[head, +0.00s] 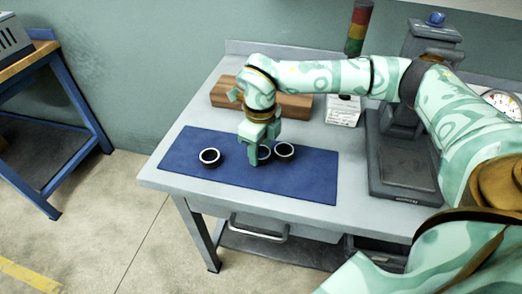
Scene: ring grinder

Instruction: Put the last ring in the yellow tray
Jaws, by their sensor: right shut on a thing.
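My right gripper (258,158) points down over the blue mat (310,185) and is shut on a ring (265,153), which is partly hidden by the fingers. I cannot tell whether that ring still touches the mat. A second dark ring with a pale rim (209,156) lies on the mat to the left of the gripper. A third ring (284,150) lies close to its right. The yellow tray is not in view. My left gripper is not in view.
A wooden block (292,106) stands on the grey workbench (190,117) behind the mat. A dark press-like machine (403,170) stands to the right, with a small white printed box (343,111) beside it. A blue-framed table (85,115) is at the left.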

